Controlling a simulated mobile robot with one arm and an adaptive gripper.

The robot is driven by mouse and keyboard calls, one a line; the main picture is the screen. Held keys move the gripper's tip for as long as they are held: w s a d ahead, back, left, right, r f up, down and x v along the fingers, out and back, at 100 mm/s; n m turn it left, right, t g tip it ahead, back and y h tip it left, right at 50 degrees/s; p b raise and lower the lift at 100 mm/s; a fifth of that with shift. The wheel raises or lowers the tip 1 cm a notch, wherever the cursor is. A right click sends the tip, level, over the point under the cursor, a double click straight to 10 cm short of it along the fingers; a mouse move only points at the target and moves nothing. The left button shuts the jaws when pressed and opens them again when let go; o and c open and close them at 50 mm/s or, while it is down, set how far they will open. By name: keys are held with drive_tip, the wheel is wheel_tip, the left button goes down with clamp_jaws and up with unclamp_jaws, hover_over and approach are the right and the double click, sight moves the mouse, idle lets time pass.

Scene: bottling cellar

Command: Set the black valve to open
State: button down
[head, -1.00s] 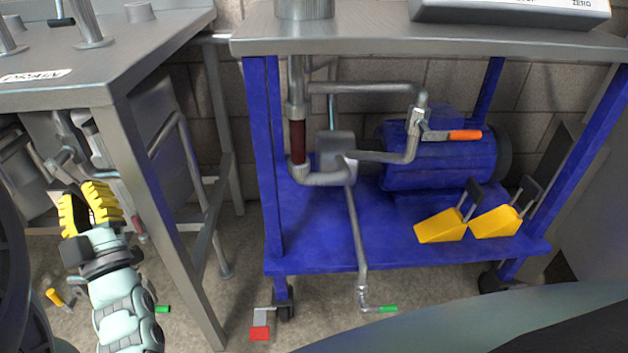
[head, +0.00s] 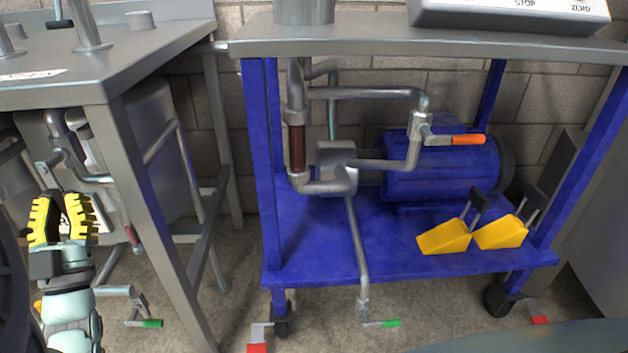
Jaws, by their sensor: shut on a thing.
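My gripper (head: 62,218), with yellow ribbed fingers, points up at the far left, in front of the pipework under the left steel table (head: 105,80). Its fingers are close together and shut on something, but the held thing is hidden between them. No black valve handle shows clearly under the table. A small black-tipped lever (head: 60,23) shows on top of that table, at the upper left. I cannot tell whether it is the black valve.
A red-handled valve (head: 134,240) hangs by the left table's leg. The blue cart (head: 330,270) carries a motor, an orange-handled valve (head: 467,140) and yellow scoops (head: 445,237).

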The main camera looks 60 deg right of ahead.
drive_tip(key=c, duration=0.9)
unclamp_jaws()
drive_tip(key=shift+w, duration=0.2)
drive_tip(key=shift+s, duration=0.1)
drive_tip(key=v, duration=1.2)
drive_tip(key=shift+r, duration=0.1)
